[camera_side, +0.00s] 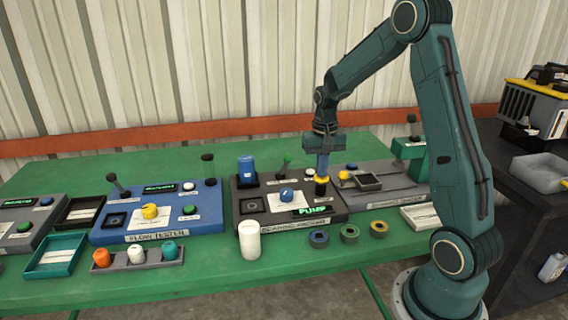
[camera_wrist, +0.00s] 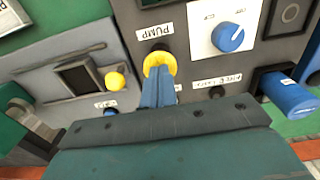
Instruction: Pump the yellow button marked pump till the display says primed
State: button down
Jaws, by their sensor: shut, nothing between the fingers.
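The yellow button (camera_wrist: 160,60) sits beside a white label reading PUMP (camera_wrist: 155,31) on a dark grey panel. It also shows in the side view (camera_side: 321,180), right under my fingertips. My gripper (camera_side: 323,172) is shut and empty, pointing down at the button. In the wrist view the closed blue fingers (camera_wrist: 158,82) overlap the button's near edge; I cannot tell whether they press it. The display (camera_side: 313,210) on the same panel shows green letters that look like PUMP.
A blue knob (camera_wrist: 228,36) on a white plate is on the same panel, and a blue cylinder (camera_wrist: 288,93) stands at its edge. Another yellow button (camera_wrist: 115,81) is on the grey panel alongside. A white cylinder (camera_side: 249,240) and several rings (camera_side: 349,233) stand in front.

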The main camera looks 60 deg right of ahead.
jog(key=shift+f, duration=0.45)
jog(key=shift+r, duration=0.15)
dwell(0.4)
jog(key=shift+r, duration=3.65)
jog(key=s+a+r+n+t, duration=0.1)
jog(key=s+a+r+n, duration=0.2)
jog(key=a, duration=0.4)
jog(key=s+a+r+n+t, duration=0.1)
jog(key=s+a+r+t, duration=0.1)
jog(key=s+a+r, duration=0.35)
jog(key=s+a+n+t, duration=0.2)
jog(key=s+a+n, duration=0.3)
jog(key=s+a, duration=0.4)
jog(key=shift+s+a+r+t, duration=0.3)
jog(key=shift+s+r, duration=0.05)
jog(key=shift+s, duration=0.3)
